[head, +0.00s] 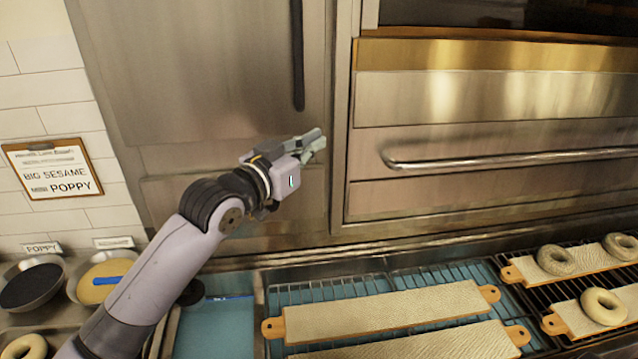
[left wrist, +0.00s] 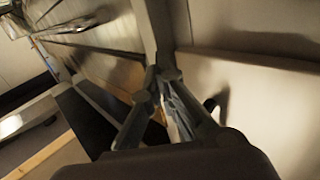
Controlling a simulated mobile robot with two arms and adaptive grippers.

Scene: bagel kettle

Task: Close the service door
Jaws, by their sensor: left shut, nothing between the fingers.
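The service door (head: 215,75) is a large brushed-metal panel at the upper left of the head view, with a dark vertical handle (head: 297,55) near its right edge. It looks flush with the metal frame around it, though I cannot tell whether it is fully closed. My left gripper (head: 318,142) is in front of the lower right of the door, close to the frame post. Its fingers are together and empty. In the left wrist view, the fingers (left wrist: 160,80) point towards metal panels; contact is unclear. My right gripper is out of view.
An oven front with a horizontal bar handle (head: 500,160) is at the right. Below lie long boards (head: 385,312) on racks and bagels (head: 556,260) on boards. Bowls of poppy (head: 32,286) and sesame seeds stand at lower left, under a clipboard sign (head: 53,170).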

